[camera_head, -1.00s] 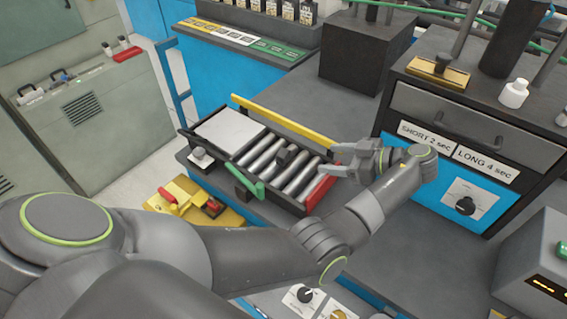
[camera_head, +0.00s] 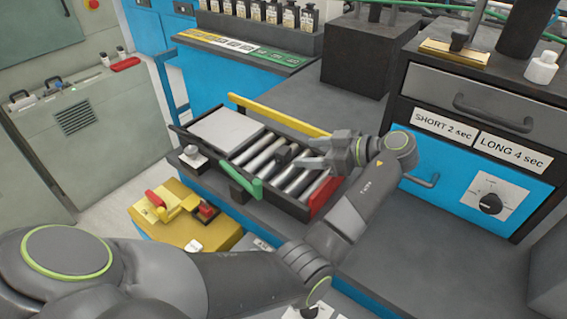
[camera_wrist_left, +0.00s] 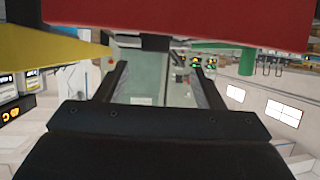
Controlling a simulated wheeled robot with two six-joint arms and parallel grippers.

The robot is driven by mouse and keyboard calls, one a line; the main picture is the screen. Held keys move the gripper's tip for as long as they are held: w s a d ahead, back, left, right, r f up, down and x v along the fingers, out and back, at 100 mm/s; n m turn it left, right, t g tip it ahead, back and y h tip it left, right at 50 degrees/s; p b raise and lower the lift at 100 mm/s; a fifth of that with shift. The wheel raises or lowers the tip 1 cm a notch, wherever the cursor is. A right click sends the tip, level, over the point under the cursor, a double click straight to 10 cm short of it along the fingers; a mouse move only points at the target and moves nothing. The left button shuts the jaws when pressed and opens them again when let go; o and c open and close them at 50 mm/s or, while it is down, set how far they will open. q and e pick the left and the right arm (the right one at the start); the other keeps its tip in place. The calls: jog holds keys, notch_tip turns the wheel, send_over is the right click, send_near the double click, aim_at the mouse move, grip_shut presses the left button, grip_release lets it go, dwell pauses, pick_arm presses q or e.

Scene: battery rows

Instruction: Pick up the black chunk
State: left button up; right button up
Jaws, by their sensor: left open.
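My left gripper (camera_head: 311,153) is open and empty just to the right of the chunk, over the rollers. Its fingers point left toward the chunk, with a small gap between. In the left wrist view the two fingers (camera_wrist_left: 160,85) stand apart, and a dark piece, which may be the chunk, shows past them near the top. My right gripper is not in view.
The tray has a yellow bar (camera_head: 278,115) at the back, a green handle (camera_head: 243,182) in front and a red end (camera_head: 325,196). A blue cabinet with a drawer (camera_head: 470,100) stands to the right. Grey worktop (camera_head: 310,104) behind the tray is clear.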

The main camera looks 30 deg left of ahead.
aim_at(288, 151)
pick_arm(q)
jog(key=shift+a+f+b, duration=0.15)
jog(key=shift+a+b, duration=0.15)
jog(key=shift+a, duration=0.05)
jog(key=shift+a+f+b, duration=0.25)
jog(key=shift+a+b, duration=0.05)
jog(key=shift+b, duration=0.15)
jog(key=shift+w+a+f+b, duration=0.25)
jog(key=shift+a+f+b, duration=0.35)
jog(key=shift+a+b, duration=0.3)
jog(key=shift+r+p+x, duration=0.2)
jog(key=shift+p+x, duration=0.3)
jog(key=shift+x, duration=0.7)
jog(key=shift+c, duration=1.4)
jog(key=c, duration=0.8)
